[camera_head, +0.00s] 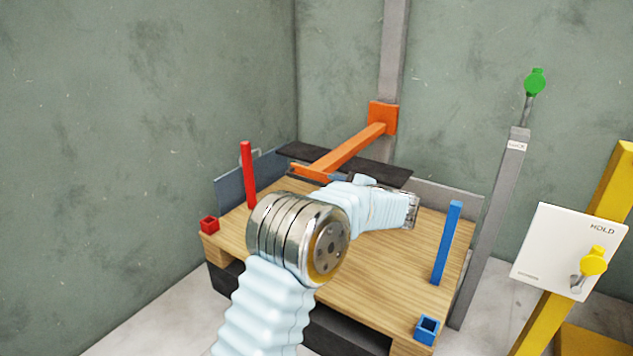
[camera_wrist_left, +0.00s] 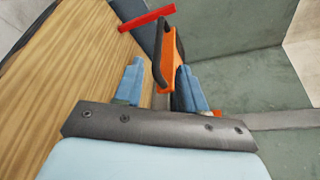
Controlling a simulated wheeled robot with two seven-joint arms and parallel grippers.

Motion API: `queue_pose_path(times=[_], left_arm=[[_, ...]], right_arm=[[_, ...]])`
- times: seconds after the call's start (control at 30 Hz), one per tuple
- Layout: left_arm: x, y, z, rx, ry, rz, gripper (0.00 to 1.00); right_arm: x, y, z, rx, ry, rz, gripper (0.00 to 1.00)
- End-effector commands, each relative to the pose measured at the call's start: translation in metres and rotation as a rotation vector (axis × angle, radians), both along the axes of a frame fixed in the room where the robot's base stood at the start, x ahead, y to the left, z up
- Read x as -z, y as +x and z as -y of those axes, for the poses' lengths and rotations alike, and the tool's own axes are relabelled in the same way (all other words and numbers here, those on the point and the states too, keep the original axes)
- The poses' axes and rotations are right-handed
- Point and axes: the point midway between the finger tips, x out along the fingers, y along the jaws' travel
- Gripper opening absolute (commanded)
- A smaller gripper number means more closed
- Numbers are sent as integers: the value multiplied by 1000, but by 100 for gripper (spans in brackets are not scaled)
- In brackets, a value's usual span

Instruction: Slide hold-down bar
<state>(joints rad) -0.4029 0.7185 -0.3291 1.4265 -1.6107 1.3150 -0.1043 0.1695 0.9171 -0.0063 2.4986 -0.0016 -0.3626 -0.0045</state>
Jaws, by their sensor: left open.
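The orange hold-down bar (camera_head: 345,150) reaches out over the wooden table from an orange block (camera_head: 383,118) on a grey upright column (camera_head: 394,45). In the left wrist view the orange bar (camera_wrist_left: 174,60) shows with a dark handle (camera_wrist_left: 158,50) along it. My left gripper (camera_head: 335,177) is at the bar's near end, partly hidden by my own arm. In the left wrist view its two blue fingers (camera_wrist_left: 158,68) are apart, with the handle's lower end between them. I cannot tell whether they touch it. My right gripper is not in view.
The wooden table (camera_head: 385,285) carries a red post (camera_head: 248,175) on the left and a blue post (camera_head: 447,242) on the right. A dark plate (camera_head: 385,173) lies under the bar. A green-knobbed lever (camera_head: 535,82) and a yellow-knobbed HOLD panel (camera_head: 560,240) stand at right.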

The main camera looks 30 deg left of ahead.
Motion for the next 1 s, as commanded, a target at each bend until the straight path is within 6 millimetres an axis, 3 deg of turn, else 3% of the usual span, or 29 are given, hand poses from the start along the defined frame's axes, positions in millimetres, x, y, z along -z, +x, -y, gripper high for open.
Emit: queue_pose_path(times=[0.2, 0.4, 0.6, 0.87, 1.0], left_arm=[[12, 19, -48, -5, -1, -2, 40], [19, 33, -78, -2, -2, -1, 40], [23, 38, -90, 1, -3, -1, 40], [23, 38, -91, 1, -2, -2, 40], [23, 38, -91, 1, -2, -2, 19]], right_arm=[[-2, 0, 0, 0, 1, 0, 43], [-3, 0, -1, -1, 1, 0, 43], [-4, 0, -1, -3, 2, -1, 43], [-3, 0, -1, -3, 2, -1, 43], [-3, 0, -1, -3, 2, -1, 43]])
